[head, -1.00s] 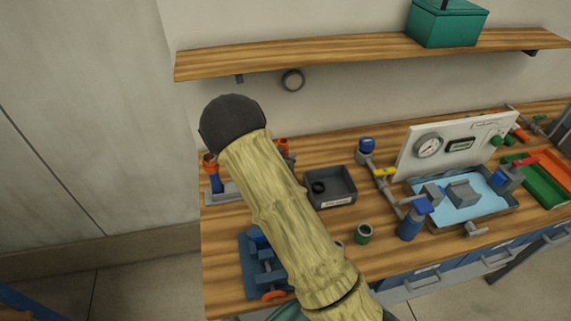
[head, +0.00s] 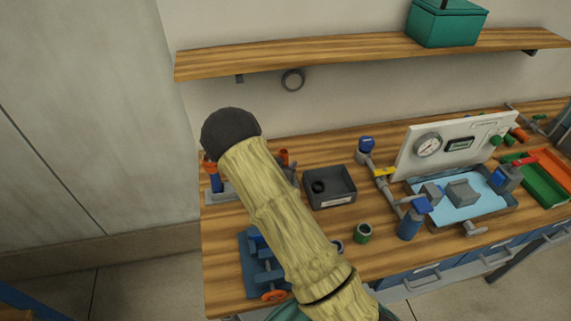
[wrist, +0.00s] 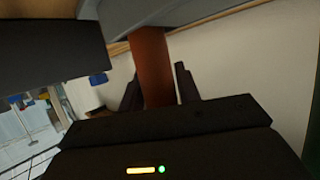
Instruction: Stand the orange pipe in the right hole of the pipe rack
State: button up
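The orange pipe (wrist: 152,65) shows in the wrist view between the two dark fingers of my gripper (wrist: 160,90), which lie close against both its sides. Its far end meets a grey block at the top of that view; I cannot tell how deep it sits. In the head view my arm covers the gripper and much of the grey pipe rack (head: 222,197). A blue pipe with an orange top (head: 215,182) stands at the rack's left end. A small orange piece (head: 283,156) shows just right of my arm, near the rack's right side.
A dark grey tray (head: 345,198) with a black ring lies right of the rack. A green cup (head: 363,233) and a blue fixture with an orange wheel (head: 262,265) stand nearer the front. A gauge panel (head: 450,145) and blue basin (head: 460,197) are further right. A shelf (head: 340,58) hangs above.

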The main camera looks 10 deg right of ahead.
jog(key=shift+o, duration=1.3)
jog(key=shift+r, duration=0.1)
jog(key=b+v, duration=0.1)
jog(key=v, duration=1.1)
jog(key=shift+b, duration=0.35)
jog(key=s+d+r+n+g+y, duration=0.2)
jog(key=s+r+n+g+y, duration=0.2)
jog(key=s, duration=0.6)
jog(key=s+d+r+n+g+y, duration=0.3)
jog(key=s+r+y, duration=0.1)
jog(key=s, duration=0.7)
jog(key=shift+d+r+n+g, duration=0.2)
jog(key=shift+d+n+g, duration=0.1)
jog(key=shift+n+g, duration=0.1)
